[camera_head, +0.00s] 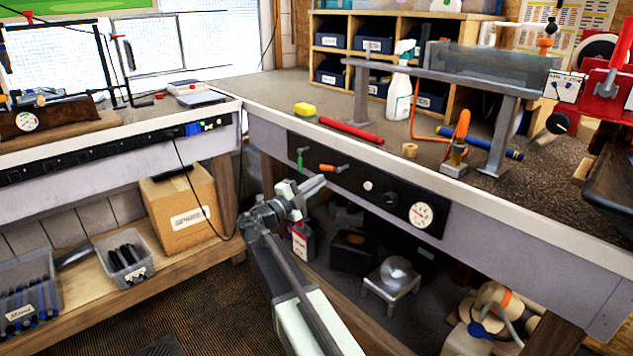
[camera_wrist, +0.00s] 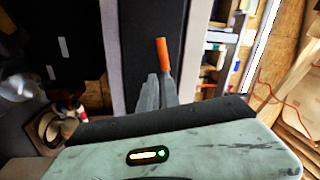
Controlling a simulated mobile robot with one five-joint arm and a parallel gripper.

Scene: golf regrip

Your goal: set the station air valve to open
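The dark panel (camera_head: 406,200) on the bench front carries two small valves. One has a green handle (camera_head: 299,158) standing upright; the other has an orange handle (camera_head: 328,168) lying roughly along the panel. No readable label shows which is the station air valve. My gripper (camera_head: 321,180) is just below and in front of the orange handle. In the wrist view the orange handle (camera_wrist: 163,54) sticks out beyond the tips of my gripper (camera_wrist: 158,80). The fingers look close together; whether they touch the handle is not clear, and the valve body is hidden.
A round gauge (camera_head: 421,215) sits at the panel's right end. A cardboard box (camera_head: 184,211) stands on the left shelf.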

